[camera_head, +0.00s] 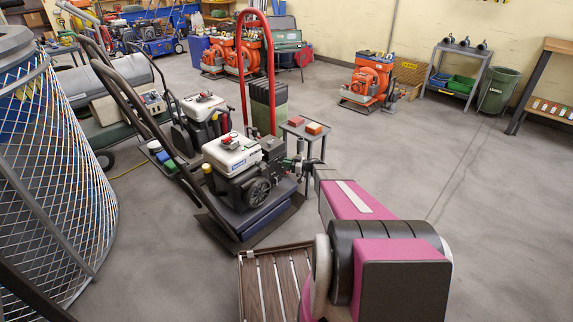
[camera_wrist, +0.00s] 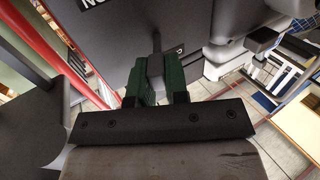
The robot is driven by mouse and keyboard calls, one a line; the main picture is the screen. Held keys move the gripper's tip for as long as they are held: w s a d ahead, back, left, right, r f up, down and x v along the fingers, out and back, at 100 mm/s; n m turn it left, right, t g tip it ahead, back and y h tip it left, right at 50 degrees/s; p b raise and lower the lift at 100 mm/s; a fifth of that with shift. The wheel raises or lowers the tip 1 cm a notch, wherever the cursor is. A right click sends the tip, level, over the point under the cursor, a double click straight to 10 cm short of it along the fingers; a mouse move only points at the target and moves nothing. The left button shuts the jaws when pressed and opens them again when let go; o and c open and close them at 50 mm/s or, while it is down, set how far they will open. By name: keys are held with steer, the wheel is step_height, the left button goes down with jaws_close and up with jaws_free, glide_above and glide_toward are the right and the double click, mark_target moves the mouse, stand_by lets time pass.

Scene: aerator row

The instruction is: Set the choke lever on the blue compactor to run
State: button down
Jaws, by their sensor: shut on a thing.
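The blue compactor (camera_head: 266,208) stands left of centre in the head view, with a white-topped engine (camera_head: 234,152) on its dark blue base. My gripper (camera_head: 292,163) is at the right side of this engine, small in that view. In the wrist view my gripper (camera_wrist: 158,76) has green finger pads close together on a thin grey lever (camera_wrist: 157,43). The lever stands out in front of a dark panel (camera_wrist: 115,40) with partly cut-off white lettering. The fingers hide the lever's near end, and I cannot read which setting it is at.
A red handle (camera_head: 270,70) rises behind the engine. A small side table (camera_head: 303,133) with orange and red blocks stands just behind my gripper. A slatted wooden platform (camera_head: 247,285) lies in front, and a wire mesh cage (camera_head: 60,170) stands at left. The floor at right is clear.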

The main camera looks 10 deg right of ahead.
steer(key=c, duration=1.1)
jaws_free()
steer(key=v, duration=1)
steer(key=shift+s+d, duration=0.1)
steer(key=shift+d, duration=0.2)
